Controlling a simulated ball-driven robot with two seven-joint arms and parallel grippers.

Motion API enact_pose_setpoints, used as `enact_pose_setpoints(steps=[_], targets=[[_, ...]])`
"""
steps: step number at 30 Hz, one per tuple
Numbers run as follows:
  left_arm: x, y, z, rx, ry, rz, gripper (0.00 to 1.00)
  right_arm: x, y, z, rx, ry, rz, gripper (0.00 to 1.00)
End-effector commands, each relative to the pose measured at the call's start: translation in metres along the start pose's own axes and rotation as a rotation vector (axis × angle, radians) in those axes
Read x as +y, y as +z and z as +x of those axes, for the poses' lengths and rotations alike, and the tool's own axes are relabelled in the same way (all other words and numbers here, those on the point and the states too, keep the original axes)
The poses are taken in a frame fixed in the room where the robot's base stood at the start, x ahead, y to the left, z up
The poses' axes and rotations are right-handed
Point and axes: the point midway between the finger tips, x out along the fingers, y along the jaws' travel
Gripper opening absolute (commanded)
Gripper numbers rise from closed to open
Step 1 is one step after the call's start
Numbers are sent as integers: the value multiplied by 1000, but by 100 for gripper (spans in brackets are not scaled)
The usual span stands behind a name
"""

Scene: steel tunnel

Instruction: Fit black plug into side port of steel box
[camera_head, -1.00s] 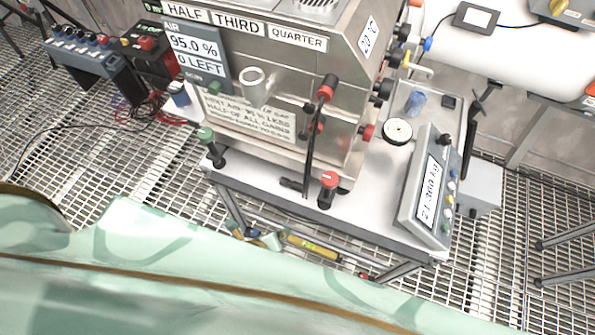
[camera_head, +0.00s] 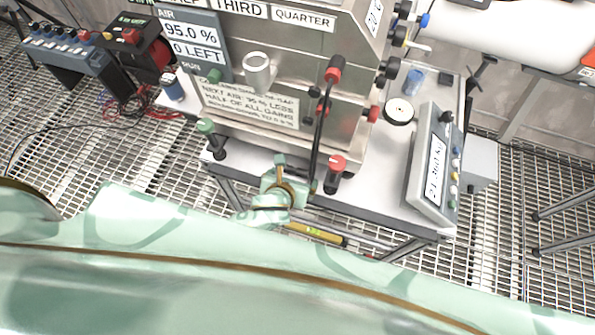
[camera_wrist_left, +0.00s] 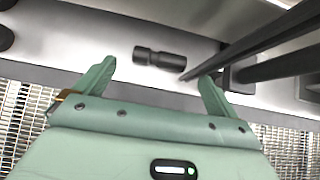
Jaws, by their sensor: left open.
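A short black plug (camera_wrist_left: 160,58) lies on its side on the pale tabletop in the left wrist view. In the head view my left gripper covers most or all of it. My left gripper (camera_head: 287,176) is at the table's front edge. In the left wrist view its fingers (camera_wrist_left: 157,72) are open, one on each side of the plug, with nothing held. The steel box (camera_head: 340,130) stands on the table behind the gripper. Its right side carries several black and red round fittings (camera_head: 387,68); I cannot tell which is the port. My right gripper is not in view.
A thin black upright (camera_head: 317,140) and a red-topped black post (camera_head: 335,172) stand just right of my gripper. A scale display (camera_head: 433,165) and a round white disc (camera_head: 399,111) sit on the table's right part. A green-topped post (camera_head: 208,135) stands at left.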

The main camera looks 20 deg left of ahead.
Motion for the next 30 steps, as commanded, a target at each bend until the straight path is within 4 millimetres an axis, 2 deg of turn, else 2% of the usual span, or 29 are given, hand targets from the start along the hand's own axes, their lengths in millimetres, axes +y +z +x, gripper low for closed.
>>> enact_pose_setpoints(steps=[3,6,15,20,21,23,30], targets=[[0,4,23,-1,1,-2,96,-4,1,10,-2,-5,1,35],[0,3,37,0,1,0,96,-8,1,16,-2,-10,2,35],[0,5,42,0,0,-1,96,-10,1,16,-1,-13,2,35],[0,5,42,0,0,-1,52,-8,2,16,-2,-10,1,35],[0,5,42,0,0,-1,48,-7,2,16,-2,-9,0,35],[0,5,42,0,0,-1,44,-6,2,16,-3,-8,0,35],[0,6,40,0,0,-1,44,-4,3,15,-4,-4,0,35]])
